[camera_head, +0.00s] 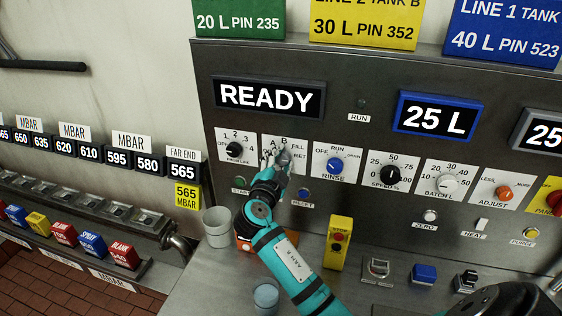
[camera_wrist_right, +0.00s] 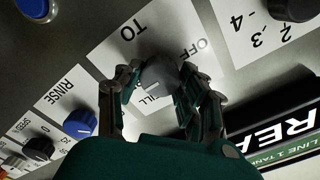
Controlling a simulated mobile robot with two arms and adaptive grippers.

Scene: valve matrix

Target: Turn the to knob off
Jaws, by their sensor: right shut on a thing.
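The TO knob (camera_head: 284,157) is grey and sits on a white plate marked A, B, FILL, DRAIN and RET in the head view. In the right wrist view the grey knob (camera_wrist_right: 160,72) sits between my fingers, with TO and OFF printed near it. My right gripper (camera_head: 277,166) is shut on this knob, its fingers on either side; it also shows in the wrist view (camera_wrist_right: 158,90). The fingers hide part of the plate, and I cannot tell which mark the knob points to. My left gripper is not in view.
The black FROM LINE knob (camera_head: 233,149) is close on the left and the blue RINSE knob (camera_head: 334,165) close on the right. START (camera_head: 239,194) and RESET (camera_head: 304,194) buttons lie below. A grey cup (camera_head: 217,228) and yellow button box (camera_head: 338,243) stand on the counter.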

